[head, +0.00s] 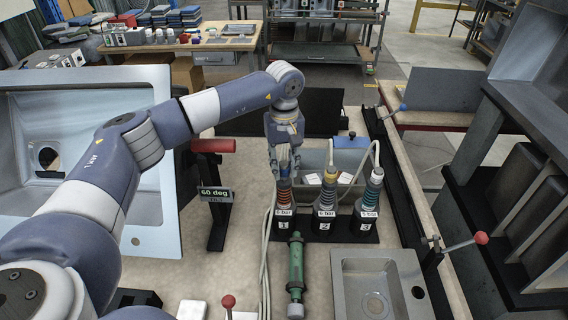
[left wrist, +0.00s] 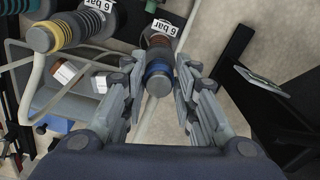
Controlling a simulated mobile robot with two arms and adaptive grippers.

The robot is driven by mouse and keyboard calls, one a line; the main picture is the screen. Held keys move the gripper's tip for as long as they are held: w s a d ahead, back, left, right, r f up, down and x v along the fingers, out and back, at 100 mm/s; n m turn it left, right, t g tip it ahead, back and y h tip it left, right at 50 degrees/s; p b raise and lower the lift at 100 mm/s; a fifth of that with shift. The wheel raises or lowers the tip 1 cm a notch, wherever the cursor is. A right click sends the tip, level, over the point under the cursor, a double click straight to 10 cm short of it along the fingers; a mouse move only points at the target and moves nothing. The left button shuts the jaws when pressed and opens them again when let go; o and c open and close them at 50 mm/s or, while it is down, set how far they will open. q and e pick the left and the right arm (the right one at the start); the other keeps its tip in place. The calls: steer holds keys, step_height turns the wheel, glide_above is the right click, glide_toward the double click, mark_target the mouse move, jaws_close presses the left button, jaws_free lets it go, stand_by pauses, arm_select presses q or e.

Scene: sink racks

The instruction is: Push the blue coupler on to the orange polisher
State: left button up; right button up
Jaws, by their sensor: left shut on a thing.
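My left gripper (head: 284,160) points down over the upright ribbed unit numbered 1 (head: 284,197) in the black rack. It is shut on the blue coupler (left wrist: 158,79), which sits between the fingers in the left wrist view, at the near end of the orange-brown ribbed unit. Whether the coupler is still seated on that unit I cannot tell. A red-orange cylinder (head: 214,145) lies across the black stand marked "60 deg" to the left; I cannot tell whether it is the orange polisher. My right gripper is out of view.
Units 2 (head: 326,196) and 3 (head: 369,196) stand close on the right with hoses on top. A green tool (head: 295,265) lies in front. A grey sink (head: 345,295) is at front right, and a large light-blue sink (head: 150,235) at left.

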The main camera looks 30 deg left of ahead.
mark_target(284, 164)
arm_select(q)
steer(key=shift+f+b, duration=0.55)
steer(key=shift+f, duration=0.25)
steer(key=o, duration=1.1)
steer(key=shift+r, duration=0.1)
steer(key=shift+o, duration=0.2)
step_height(284, 164, up, 12)
